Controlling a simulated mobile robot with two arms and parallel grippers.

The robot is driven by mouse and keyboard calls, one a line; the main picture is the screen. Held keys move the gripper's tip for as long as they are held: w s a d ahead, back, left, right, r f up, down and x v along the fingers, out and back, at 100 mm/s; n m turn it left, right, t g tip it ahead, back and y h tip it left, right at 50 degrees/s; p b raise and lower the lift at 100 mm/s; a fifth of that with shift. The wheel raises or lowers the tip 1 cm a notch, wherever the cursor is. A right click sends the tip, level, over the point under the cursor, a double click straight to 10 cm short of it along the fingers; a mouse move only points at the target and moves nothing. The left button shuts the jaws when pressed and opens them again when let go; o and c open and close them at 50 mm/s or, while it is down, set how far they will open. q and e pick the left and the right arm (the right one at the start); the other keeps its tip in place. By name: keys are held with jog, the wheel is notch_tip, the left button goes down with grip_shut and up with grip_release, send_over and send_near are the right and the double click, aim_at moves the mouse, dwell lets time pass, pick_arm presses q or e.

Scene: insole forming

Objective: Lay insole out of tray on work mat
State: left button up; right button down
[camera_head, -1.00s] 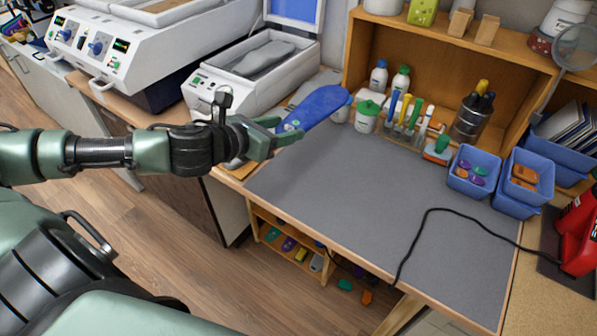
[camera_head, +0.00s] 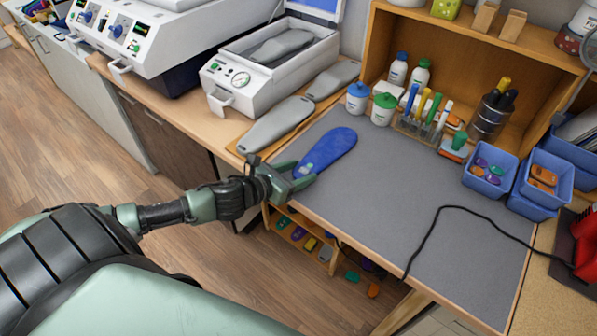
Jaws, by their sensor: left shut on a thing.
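The blue insole (camera_head: 328,151) is at the left end of the grey work mat (camera_head: 400,195), its wide end pointing away from me. My left gripper (camera_head: 296,176) is shut on its near, narrow end at the mat's front left edge. The insole looks flat and low over the mat; I cannot tell whether all of it touches. A white machine with an open lid (camera_head: 275,65) stands behind on the left, with a grey foot form in it. I cannot make out the tray. My right gripper is not in view.
Two grey foot forms (camera_head: 277,124) lie left of the mat. Jars (camera_head: 383,108), a pen rack (camera_head: 418,127) and blue bins (camera_head: 490,170) line the mat's back. A black cable (camera_head: 432,232) crosses its right part. The mat's middle is clear.

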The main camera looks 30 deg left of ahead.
pick_arm(q)
jog(key=shift+f, duration=0.2)
jog(key=o, duration=1.3)
jog(key=shift+r, duration=0.1)
jog(key=shift+r, duration=0.2)
jog(key=shift+s+f, duration=0.1)
jog(key=shift+s, duration=0.15)
jog(key=v, duration=1.1)
jog(key=shift+s+a+r, duration=0.1)
jog(key=shift+s+r, duration=0.1)
jog(key=shift+r, duration=0.05)
